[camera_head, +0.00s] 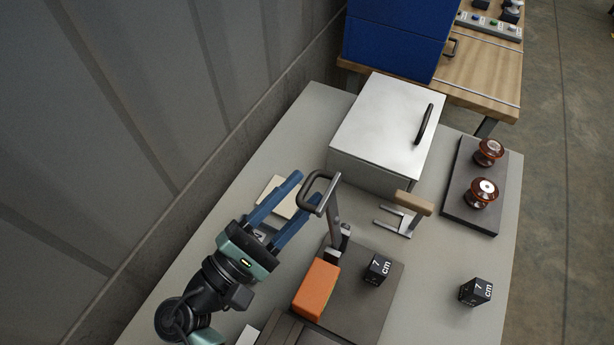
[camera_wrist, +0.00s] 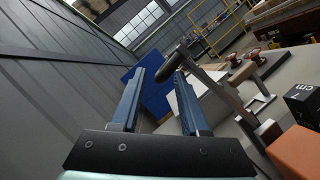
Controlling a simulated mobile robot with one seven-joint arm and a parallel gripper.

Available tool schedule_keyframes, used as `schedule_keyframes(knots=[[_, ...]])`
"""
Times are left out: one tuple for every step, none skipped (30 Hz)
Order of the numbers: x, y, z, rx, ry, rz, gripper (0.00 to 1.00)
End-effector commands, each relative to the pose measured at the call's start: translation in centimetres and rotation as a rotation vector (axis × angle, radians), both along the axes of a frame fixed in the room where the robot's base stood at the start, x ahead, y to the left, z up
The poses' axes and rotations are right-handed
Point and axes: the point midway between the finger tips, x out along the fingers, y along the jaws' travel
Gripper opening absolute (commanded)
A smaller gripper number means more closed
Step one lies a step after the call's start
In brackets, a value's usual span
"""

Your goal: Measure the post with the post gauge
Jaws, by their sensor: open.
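The tool that looks like the post gauge, a metal fork with a wooden handle (camera_head: 414,203), stands on the grey table right of centre. Which thing is the post is not certain; two brown glossy insulators, a far one (camera_head: 488,152) and a near one (camera_head: 482,193), stand on a dark board (camera_head: 462,212) at the right. My gripper (camera_head: 306,188) is open, its blue fingers apart, left of the fork. Its fingertips are near the looped handle of a lever (camera_head: 333,210); contact cannot be told. In the wrist view the gripper (camera_wrist: 160,76) holds nothing visible.
A white box (camera_head: 380,130) with a black handle stands behind. An orange block (camera_head: 316,288) and a black "7 cm" cube (camera_head: 377,270) are by the lever's dark base (camera_head: 372,312). Another cube (camera_head: 475,292) is right. A grey wall (camera_head: 150,130) runs along the left.

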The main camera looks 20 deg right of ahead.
Motion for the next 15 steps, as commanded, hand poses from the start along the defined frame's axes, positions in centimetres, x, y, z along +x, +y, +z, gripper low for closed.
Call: schedule_keyframes(knots=[[0.2,-0.6,0.4,0.000,0.000,-0.001,0.45],[0.4,-0.9,0.4,0.000,0.000,-0.001,0.45],[0.5,-1.3,0.5,0.001,0.000,-0.001,0.45],[0.5,-1.5,0.5,0.001,-0.001,0.000,0.45],[0.6,-1.6,0.5,0.001,-0.001,0.000,0.45],[0.7,-1.8,0.6,0.001,-0.001,0.000,0.45],[0.7,-1.9,0.6,0.001,0.000,0.001,0.45],[0.8,-1.9,0.6,0.001,-0.001,0.001,0.45],[0.8,-2.0,0.6,0.002,-0.001,0.002,0.45],[0.8,-2.0,0.6,0.002,-0.001,0.002,0.45],[0.8,-2.0,0.6,0.002,-0.001,0.002,0.45],[0.8,-2.0,0.5,0.002,-0.001,0.002,0.45],[0.8,-2.0,0.5,0.002,-0.001,0.002,0.45],[0.8,-2.0,0.5,0.002,-0.001,0.002,0.45],[0.8,-2.0,0.5,0.002,-0.001,0.002,0.45]])
